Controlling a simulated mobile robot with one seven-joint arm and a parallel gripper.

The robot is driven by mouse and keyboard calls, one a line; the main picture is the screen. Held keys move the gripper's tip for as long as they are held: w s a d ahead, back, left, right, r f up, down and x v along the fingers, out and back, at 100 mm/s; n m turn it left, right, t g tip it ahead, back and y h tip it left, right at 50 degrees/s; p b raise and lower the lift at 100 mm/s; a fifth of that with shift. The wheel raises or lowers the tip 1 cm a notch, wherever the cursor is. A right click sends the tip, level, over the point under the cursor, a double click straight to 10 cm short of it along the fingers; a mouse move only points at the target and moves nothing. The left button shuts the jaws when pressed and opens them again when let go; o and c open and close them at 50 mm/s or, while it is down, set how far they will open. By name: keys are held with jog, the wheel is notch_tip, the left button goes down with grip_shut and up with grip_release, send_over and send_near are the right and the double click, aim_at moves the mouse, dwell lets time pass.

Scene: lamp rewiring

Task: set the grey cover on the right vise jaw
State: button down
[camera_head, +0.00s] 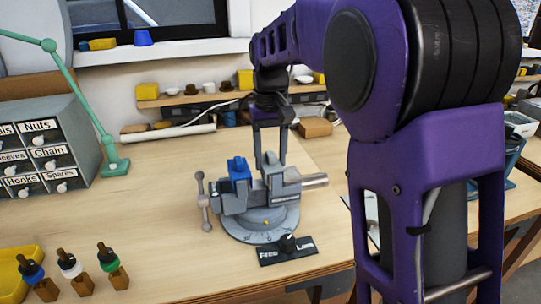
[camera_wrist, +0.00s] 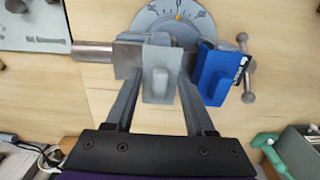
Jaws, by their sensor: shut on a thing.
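The vise (camera_head: 262,215) stands on the bench in the middle of the head view, on a round graduated base. A blue cover (camera_head: 239,170) sits on its left jaw; it also shows in the wrist view (camera_wrist: 217,73). My gripper (camera_head: 270,158) points down at the right jaw (camera_head: 287,188). In the wrist view its fingers (camera_wrist: 158,88) are shut on the sides of the grey cover (camera_wrist: 158,74). The grey cover is at the right jaw, beside the blue cover. I cannot tell whether it is fully seated, as the jaw contact is hidden.
A black label plate with a knob (camera_head: 287,249) lies in front of the vise. A drawer cabinet (camera_head: 45,150) and green lamp arm (camera_head: 85,100) stand at left. The bench between is clear.

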jog(key=shift+f, duration=0.15)
jog(key=shift+c, duration=0.9)
grip_release()
notch_tip(320, 180, up, 18)
jog(key=p, duration=0.4)
jog(key=shift+f, duration=0.25)
jog(key=shift+r, duration=0.1)
notch_tip(320, 180, up, 9)
jog(key=shift+p, duration=0.3)
